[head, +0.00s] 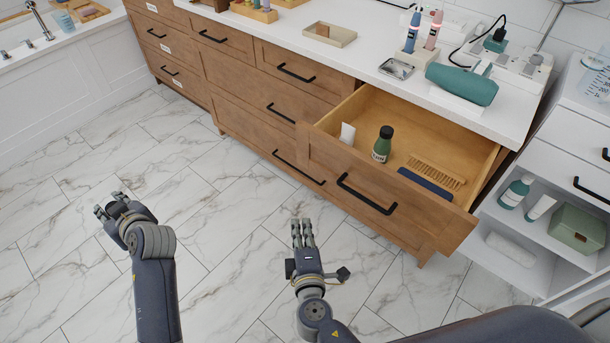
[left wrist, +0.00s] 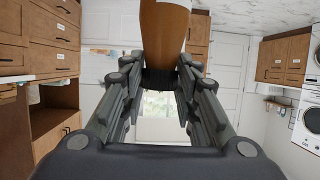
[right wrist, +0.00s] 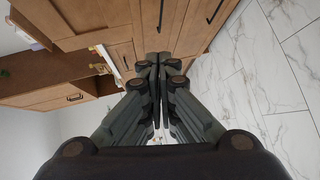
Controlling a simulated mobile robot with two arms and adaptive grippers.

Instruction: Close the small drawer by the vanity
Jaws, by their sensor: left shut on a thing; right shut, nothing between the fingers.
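A wooden drawer (head: 320,160) at the right end of the wooden vanity (head: 240,100) is pulled far open. Its front has a black bar handle (head: 366,196). A white unit right of the vanity has a drawer front (head: 570,157) with a black handle at the picture's edge; whether it is fully shut is unclear. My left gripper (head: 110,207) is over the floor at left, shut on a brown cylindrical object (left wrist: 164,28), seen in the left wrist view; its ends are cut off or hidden. My right gripper (head: 301,228) is shut and empty, left of the open drawer's front.
In the drawer are a white tube (head: 347,133), a green bottle (head: 382,147), a comb (head: 436,172) and a dark blue item (head: 425,184). A teal hair dryer (head: 462,84) lies on the counter. The white unit's shelf holds a green box (head: 577,228). The marble floor is clear.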

